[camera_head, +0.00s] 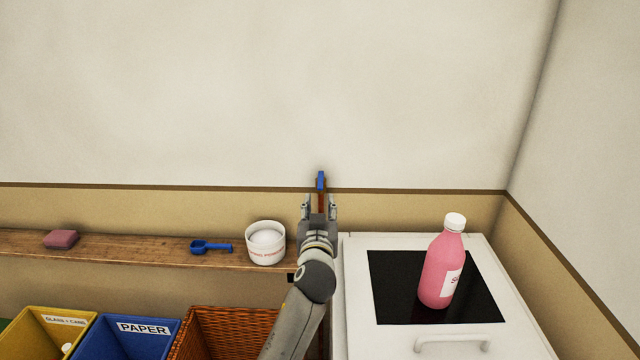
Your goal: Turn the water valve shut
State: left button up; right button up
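The water valve shows as a narrow blue handle (321,181) above a reddish-brown pipe (321,203), in front of the wall near the middle of the head view. The handle looks upright and narrow, as if seen edge-on. My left gripper (320,205) reaches up from below. Its fingers are apart, one on each side of the pipe just below the blue handle in the picture. I cannot tell whether they touch it or how far behind them it lies. The wrist hides the lower part of the valve. My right gripper is not in view.
A white cabinet (350,290) with a black top panel and a pink bottle (441,265) stands right of my arm. A wooden shelf (150,247) on the left holds a white tub (265,250), blue scoop (210,247) and pink block (61,239). Bins and a wicker basket (235,330) sit below.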

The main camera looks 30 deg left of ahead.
aim_at(320, 189)
pick_arm(q)
jog(key=p+x, duration=0.1)
jog(key=x, duration=0.8)
jog(key=shift+w+a, duration=0.25)
jog(key=shift+w, duration=0.3)
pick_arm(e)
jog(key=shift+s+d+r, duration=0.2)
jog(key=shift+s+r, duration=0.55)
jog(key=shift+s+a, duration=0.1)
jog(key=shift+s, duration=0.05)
pick_arm(q)
grip_shut()
